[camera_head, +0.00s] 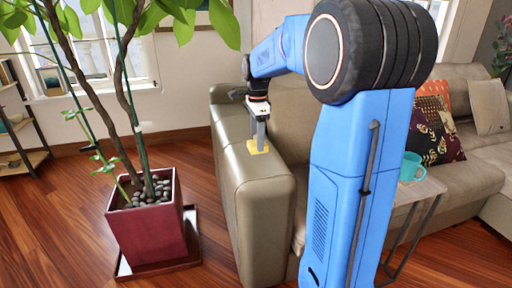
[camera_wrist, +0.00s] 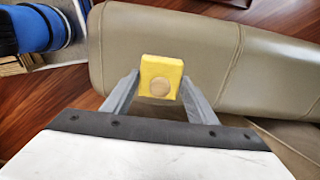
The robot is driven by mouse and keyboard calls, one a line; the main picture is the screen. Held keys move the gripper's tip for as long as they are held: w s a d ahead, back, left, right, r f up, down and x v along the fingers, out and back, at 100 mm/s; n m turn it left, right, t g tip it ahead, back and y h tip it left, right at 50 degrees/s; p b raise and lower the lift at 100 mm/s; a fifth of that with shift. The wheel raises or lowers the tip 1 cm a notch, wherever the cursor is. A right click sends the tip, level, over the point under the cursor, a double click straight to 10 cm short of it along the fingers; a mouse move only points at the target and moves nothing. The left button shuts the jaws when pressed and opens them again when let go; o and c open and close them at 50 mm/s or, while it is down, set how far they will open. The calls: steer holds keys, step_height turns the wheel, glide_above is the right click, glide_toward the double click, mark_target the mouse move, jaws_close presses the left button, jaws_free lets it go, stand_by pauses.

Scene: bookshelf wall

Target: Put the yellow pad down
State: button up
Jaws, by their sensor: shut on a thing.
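The yellow pad (camera_head: 257,147) is a small yellow block at the tips of my gripper (camera_head: 259,140), right at the top of the sofa's armrest (camera_head: 262,170). In the wrist view the yellow pad (camera_wrist: 161,80) sits between the two grey fingers (camera_wrist: 160,92) and shows a round tan spot on its near face. My gripper is shut on it. The pad appears to be on or just above the armrest; I cannot tell whether it touches. The armrest (camera_wrist: 200,50) lies behind and below the pad in the wrist view.
A potted plant in a red planter (camera_head: 152,230) stands left of the sofa. A small side table (camera_head: 415,190) with a teal mug (camera_head: 411,166) stands right of my arm. Patterned cushions (camera_head: 436,128) lie on the sofa. Wooden floor (camera_head: 60,235) is clear at the left front.

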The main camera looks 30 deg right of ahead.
steer(key=shift+f, duration=1.75)
steer(key=shift+f, duration=0.15)
steer(key=o, duration=1)
step_height(320, 180, up, 12)
steer(key=shift+f, duration=0.1)
steer(key=shift+s+r, duration=0.1)
steer(key=shift+r, duration=0.2)
